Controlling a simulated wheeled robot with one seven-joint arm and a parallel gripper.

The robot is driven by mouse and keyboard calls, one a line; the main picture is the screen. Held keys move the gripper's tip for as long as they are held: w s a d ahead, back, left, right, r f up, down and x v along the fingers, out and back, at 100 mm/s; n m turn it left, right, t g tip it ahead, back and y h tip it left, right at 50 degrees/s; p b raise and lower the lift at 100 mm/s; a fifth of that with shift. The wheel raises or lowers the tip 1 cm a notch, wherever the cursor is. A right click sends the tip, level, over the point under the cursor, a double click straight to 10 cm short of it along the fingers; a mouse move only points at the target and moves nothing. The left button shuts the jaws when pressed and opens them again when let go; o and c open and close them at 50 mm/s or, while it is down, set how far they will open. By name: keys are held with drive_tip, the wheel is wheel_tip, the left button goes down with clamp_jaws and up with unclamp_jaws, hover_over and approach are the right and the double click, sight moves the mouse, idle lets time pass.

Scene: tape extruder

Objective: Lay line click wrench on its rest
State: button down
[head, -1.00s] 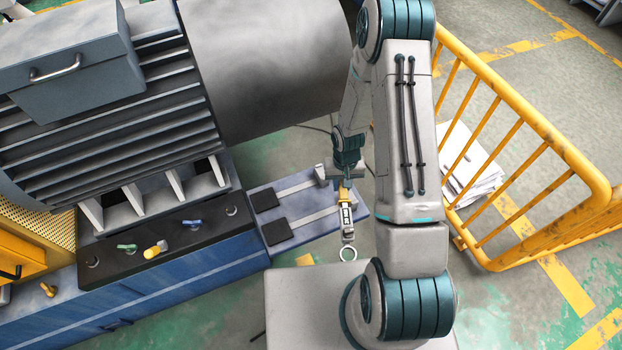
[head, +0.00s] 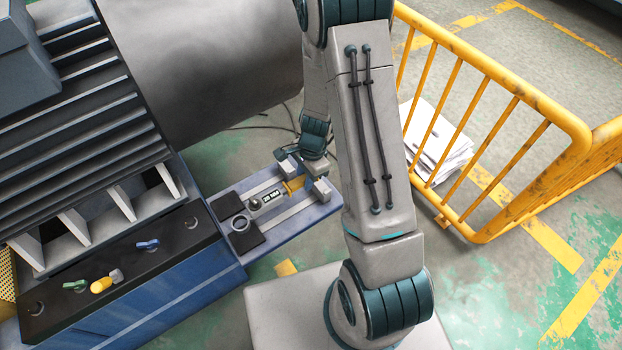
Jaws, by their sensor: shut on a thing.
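The click wrench has a yellow handle (head: 292,185), a grey body with a small display (head: 271,198) and an open ring (head: 240,223) at its far end. My gripper (head: 297,179) is shut on the handle; the fingertips are partly hidden. The rest is a blue-grey plate (head: 318,211) with two pale rails, grey end blocks (head: 322,190) and two black pads (head: 226,206). The wrench is over the plate, lengthwise along the rails, with its ring above the nearer pad. I cannot tell whether it touches the rest.
A dark panel with blue, green and yellow knobs (head: 102,285) lies to the left on the machine. A large grey cylinder (head: 205,60) stands behind the rest. A yellow railing (head: 500,100) and stacked papers (head: 436,145) are on the right. Green floor shows around the plate.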

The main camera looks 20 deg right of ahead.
drive_tip(key=shift+d, duration=0.15)
wheel_tip(320, 180, down, 7)
drive_tip(key=b, duration=0.5)
drive_tip(key=shift+s+r+b, duration=0.15)
drive_tip(key=shift+r+b, duration=0.05)
drive_tip(key=shift+b, duration=0.2)
drive_tip(key=c, duration=1.1)
unclamp_jaws()
drive_tip(key=r+p, duration=0.1)
drive_tip(key=r, duration=0.3)
drive_tip(key=d+r+p, duration=0.1)
drive_tip(key=r, duration=0.4)
drive_tip(key=d+r+p, duration=0.1)
drive_tip(key=r, duration=0.3)
drive_tip(key=shift+w+d+r+p, duration=0.25)
drive_tip(key=shift+w+r+p, duration=0.05)
drive_tip(key=shift+w+r, duration=0.1)
drive_tip(key=shift+f, duration=0.1)
